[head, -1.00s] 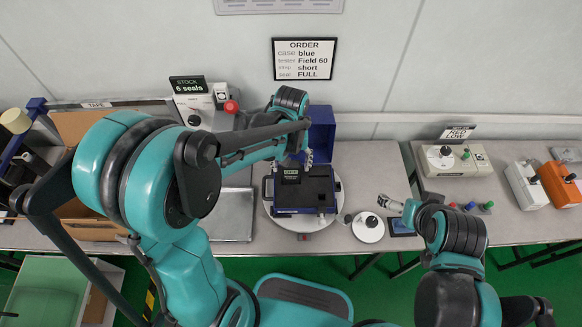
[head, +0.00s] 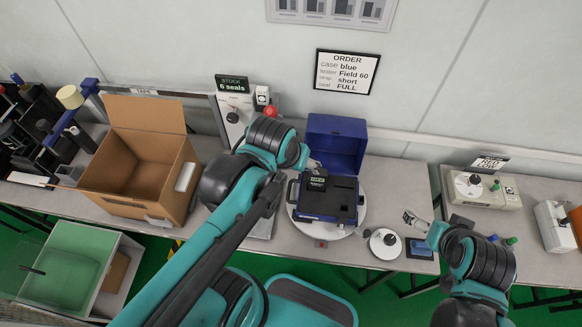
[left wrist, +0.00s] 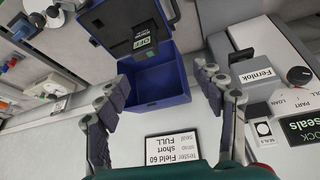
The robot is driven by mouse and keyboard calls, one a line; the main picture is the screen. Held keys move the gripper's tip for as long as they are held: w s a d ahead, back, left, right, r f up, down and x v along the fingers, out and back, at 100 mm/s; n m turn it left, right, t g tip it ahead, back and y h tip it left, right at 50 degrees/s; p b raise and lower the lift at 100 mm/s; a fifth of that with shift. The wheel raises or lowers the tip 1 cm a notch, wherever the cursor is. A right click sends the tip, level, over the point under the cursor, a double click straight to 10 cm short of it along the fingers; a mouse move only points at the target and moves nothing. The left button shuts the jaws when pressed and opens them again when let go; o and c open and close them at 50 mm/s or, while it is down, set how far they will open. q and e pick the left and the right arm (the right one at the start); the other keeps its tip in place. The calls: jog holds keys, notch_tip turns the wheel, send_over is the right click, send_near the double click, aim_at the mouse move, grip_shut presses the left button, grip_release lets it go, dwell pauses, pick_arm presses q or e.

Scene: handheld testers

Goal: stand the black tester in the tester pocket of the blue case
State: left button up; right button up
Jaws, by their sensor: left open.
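The blue case (head: 312,217) stands open with its lid (head: 335,145) raised at the back. Its black insert has dark pockets. The black tester (head: 317,184), with a small green display, is at the insert's back left and rises above it, seemingly upright in a pocket; its lower end is hidden. The tester (left wrist: 140,42) and case (left wrist: 165,83) also show in the left wrist view. My left gripper (head: 312,164) is just behind the tester; its fingers (left wrist: 163,78) are spread and empty. My right gripper (head: 415,221) is right of the case, apart from it; its jaws are too small to judge.
The case sits on a white round turntable (head: 298,213). An open cardboard box (head: 135,178) stands left. The grey stock dispenser (head: 236,118) is at the back.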

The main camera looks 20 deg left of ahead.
pick_arm(q)
jog(key=shift+s+a+m+t, duration=0.2)
jog(key=shift+s+a+t, duration=0.05)
jog(key=shift+s+t, duration=0.3)
jog(key=shift+s+a+m+t, duration=0.25)
jog(key=shift+s+t, duration=0.2)
jog(key=shift+s, duration=0.15)
jog(key=shift+f+b, duration=0.85)
jog(key=shift+f, duration=0.05)
